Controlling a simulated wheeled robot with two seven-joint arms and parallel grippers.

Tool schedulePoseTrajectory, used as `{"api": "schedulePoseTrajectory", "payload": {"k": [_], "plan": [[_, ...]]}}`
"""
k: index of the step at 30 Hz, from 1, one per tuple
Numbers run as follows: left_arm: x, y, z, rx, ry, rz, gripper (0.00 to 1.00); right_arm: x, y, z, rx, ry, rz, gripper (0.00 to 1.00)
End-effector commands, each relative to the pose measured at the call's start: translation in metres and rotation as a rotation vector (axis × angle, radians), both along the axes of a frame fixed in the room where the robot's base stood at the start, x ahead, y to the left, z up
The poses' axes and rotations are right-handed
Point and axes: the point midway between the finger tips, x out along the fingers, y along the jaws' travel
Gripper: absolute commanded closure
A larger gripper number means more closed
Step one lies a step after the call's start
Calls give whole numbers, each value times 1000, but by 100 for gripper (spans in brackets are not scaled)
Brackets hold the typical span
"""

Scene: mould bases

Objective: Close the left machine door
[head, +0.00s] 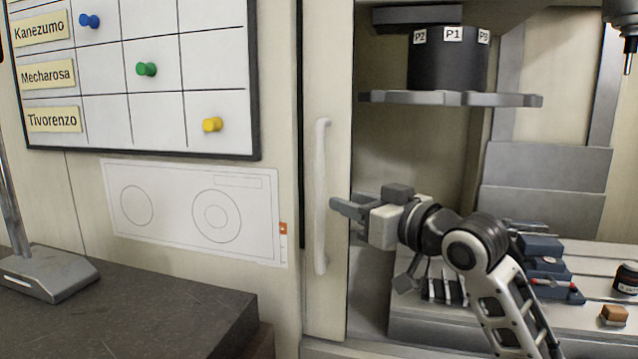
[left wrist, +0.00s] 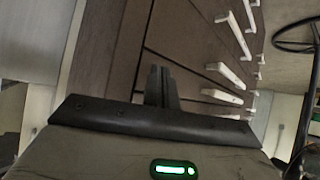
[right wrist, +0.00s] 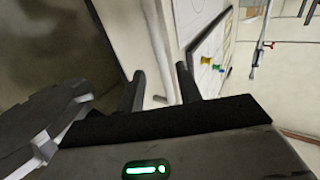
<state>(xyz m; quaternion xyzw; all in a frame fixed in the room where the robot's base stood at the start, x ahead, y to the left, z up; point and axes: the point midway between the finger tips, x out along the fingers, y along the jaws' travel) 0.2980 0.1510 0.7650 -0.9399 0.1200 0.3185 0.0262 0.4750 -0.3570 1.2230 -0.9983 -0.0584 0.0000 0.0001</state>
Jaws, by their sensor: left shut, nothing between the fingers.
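The left machine door (head: 340,100) is a cream panel with a long white vertical handle (head: 321,190), in the middle of the head view. It stands open; the machine's inside shows to its right. My right gripper (head: 342,210) is at the door's right edge, just right of the handle, with its fingers pointing left.
Inside the machine are a dark tool carousel (head: 447,65) and a bed (head: 450,325) with vises and small parts. Left are a whiteboard (head: 110,110), a drawing sheet (head: 160,215) and a dark worktop (head: 130,310). Drawers with white handles (left wrist: 222,97) face my left wrist.

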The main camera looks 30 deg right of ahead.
Motion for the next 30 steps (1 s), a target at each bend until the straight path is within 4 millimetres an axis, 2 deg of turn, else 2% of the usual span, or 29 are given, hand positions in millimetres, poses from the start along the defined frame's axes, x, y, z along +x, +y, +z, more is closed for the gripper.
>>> {"api": "schedulePoseTrajectory", "payload": {"k": [1, 6, 12, 18, 25, 26, 29, 30], "plan": [[-1, 1, 3, 2, 5, 1, 100, 12, 2, 4, 3, -2, 2, 65], [-3, 4, 7, 6, 9, 7, 100, 47, 6, 3, 5, 0, 1, 65], [-6, 6, 7, 10, 20, 14, 100, 75, 9, 2, 1, -1, 0, 65], [-5, 6, 8, 10, 16, 17, 100, 85, 11, 0, 0, 0, 0, 65], [-3, 6, 8, 9, 13, 17, 100, 86, 11, -1, -1, 0, 0, 65], [-3, 6, 8, 9, 12, 17, 100, 85, 11, -1, -1, 0, 0, 71], [-3, 6, 8, 9, 12, 17, 100, 85, 11, -1, 0, 0, 0, 99], [-3, 6, 8, 9, 12, 17, 100, 85, 11, -1, 0, 0, 0, 100]]}}
